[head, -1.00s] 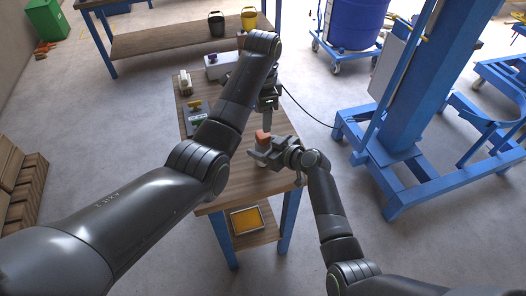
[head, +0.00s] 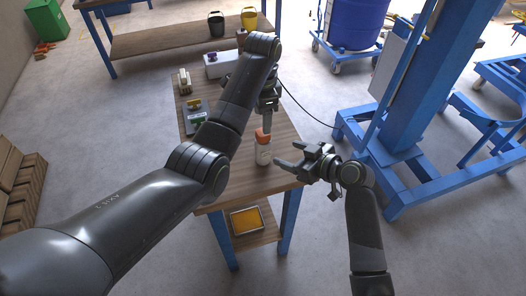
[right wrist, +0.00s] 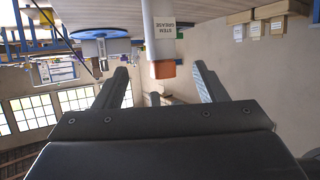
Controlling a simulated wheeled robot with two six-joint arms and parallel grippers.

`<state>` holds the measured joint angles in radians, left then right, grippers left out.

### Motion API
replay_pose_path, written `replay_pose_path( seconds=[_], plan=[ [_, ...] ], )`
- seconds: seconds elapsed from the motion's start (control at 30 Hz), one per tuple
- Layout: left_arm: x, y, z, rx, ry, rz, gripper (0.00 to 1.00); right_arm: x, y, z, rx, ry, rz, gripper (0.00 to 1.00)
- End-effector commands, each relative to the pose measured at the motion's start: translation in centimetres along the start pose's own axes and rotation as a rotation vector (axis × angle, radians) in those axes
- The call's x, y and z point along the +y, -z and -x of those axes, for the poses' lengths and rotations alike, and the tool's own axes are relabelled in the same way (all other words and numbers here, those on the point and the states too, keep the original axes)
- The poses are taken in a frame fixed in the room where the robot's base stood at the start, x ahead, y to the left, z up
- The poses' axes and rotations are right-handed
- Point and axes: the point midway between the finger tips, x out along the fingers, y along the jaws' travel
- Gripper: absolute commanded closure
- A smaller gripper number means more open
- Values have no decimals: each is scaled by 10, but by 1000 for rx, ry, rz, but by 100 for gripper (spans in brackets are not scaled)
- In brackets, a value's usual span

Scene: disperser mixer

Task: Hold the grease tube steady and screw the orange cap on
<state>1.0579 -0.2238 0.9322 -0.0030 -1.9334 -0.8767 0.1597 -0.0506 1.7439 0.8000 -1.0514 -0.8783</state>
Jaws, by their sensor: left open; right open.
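The white grease tube (head: 263,154) stands upright on the wooden table, with the orange cap (head: 263,135) on its top end. In the right wrist view, which is upside down, the tube (right wrist: 162,30) shows its "STEM GREASE" label and the orange cap (right wrist: 164,70) sits at its end. How tightly the cap is seated cannot be told. My left gripper (head: 267,121) is open, just above the cap; its forearm hides part of the table. My right gripper (head: 279,166) is open and empty, to the right of the tube and apart from it.
Small items on a dark tray (head: 195,118) and a white box (head: 220,64) lie on the table (head: 235,185). A yellow-filled tray (head: 247,220) sits on the lower shelf. A blue machine frame (head: 400,130) stands right of the table, with clear floor between.

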Motion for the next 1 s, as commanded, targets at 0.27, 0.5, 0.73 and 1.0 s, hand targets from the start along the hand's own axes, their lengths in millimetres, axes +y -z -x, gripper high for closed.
replay_pose_path(
  seconds=[0.27, 0.5, 0.73, 1.0],
  plan=[
    [0, 0, -10, 0, 0, 0, 37, 1, -2, 44, -1, -2, 3, 35],
    [0, 0, -12, 0, 0, 0, 37, 0, -1, 61, -1, 0, -1, 35],
    [0, 0, -12, 0, 0, 0, 37, 0, 0, 63, 0, 1, -1, 35],
    [0, 0, -12, 0, 0, 0, 37, 0, 0, 62, 0, 0, 0, 35]
  ],
)
